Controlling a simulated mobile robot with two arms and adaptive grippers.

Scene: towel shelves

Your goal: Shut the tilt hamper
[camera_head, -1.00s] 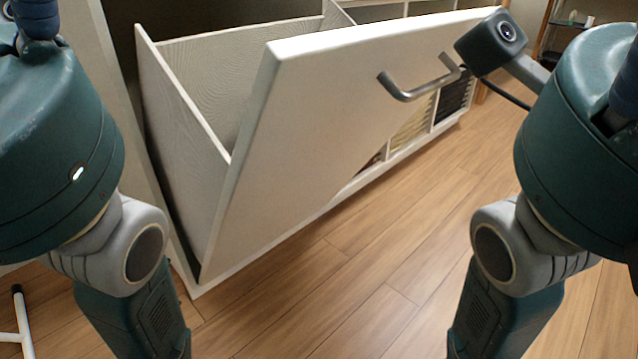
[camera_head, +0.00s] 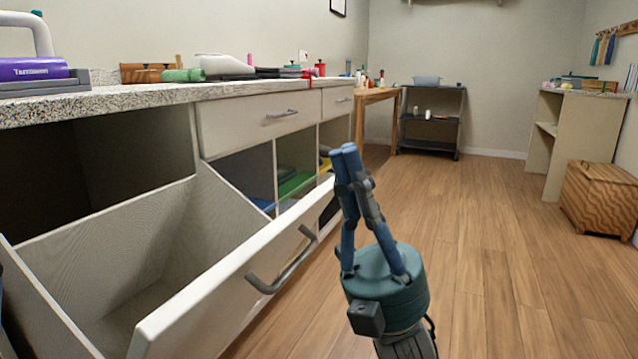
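The tilt hamper (camera_head: 205,312) is open at the lower left in the head view. Its white front panel leans outward from the cabinet, and the bin behind it looks empty. A grey bar handle (camera_head: 290,268) sits on the panel's outer face. My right gripper (camera_head: 343,152) points up, to the right of the handle and apart from it in the picture. Its blue fingers meet at the tips with nothing between them.
A speckled counter (camera_head: 150,101) above the hamper holds a purple iron-like item (camera_head: 35,68) and other things. Drawers and open shelves adjoin on the right. A wooden chest (camera_head: 600,198) stands far right. The wood floor (camera_head: 490,230) between is clear.

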